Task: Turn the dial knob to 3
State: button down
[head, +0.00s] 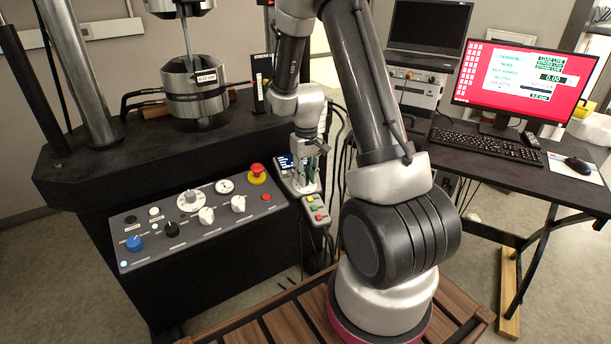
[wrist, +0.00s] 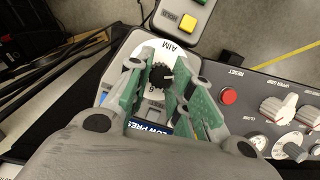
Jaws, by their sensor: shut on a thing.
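The dial knob (wrist: 163,78) is small, black and ridged, on a pale controller face marked "AIM" in the wrist view. A light pointer mark seems to show on its right side. A digit shows beside it, but I cannot read the full scale or the setting. My gripper (wrist: 160,70) is shut on the knob, with a green-padded finger on each side. In the head view my gripper (head: 306,170) is over the controller (head: 288,184), which has a blue screen (head: 286,161); the knob is hidden there.
A pendant with coloured buttons (head: 316,210) hangs just below the controller. The grey control panel (head: 197,224) with knobs and a red emergency stop (head: 257,172) lies to the left. A desk (head: 560,185) with a monitor (head: 525,83) stands at right.

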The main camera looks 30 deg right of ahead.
jog(key=m+y, duration=0.1)
jog(key=m, duration=0.4)
jog(key=shift+d, duration=0.15)
jog(key=m+t+y, duration=0.1)
jog(key=m, duration=0.4)
jog(key=shift+s+d+m, duration=0.1)
jog(key=shift+m, duration=0.2)
dwell(0.4)
jog(key=c, duration=1.3)
grip_release()
jog(key=shift+o, duration=0.2)
jog(key=v, duration=1.2)
jog(key=shift+s+d, duration=0.2)
jog(key=shift+s, duration=0.05)
jog(key=shift+f, duration=0.1)
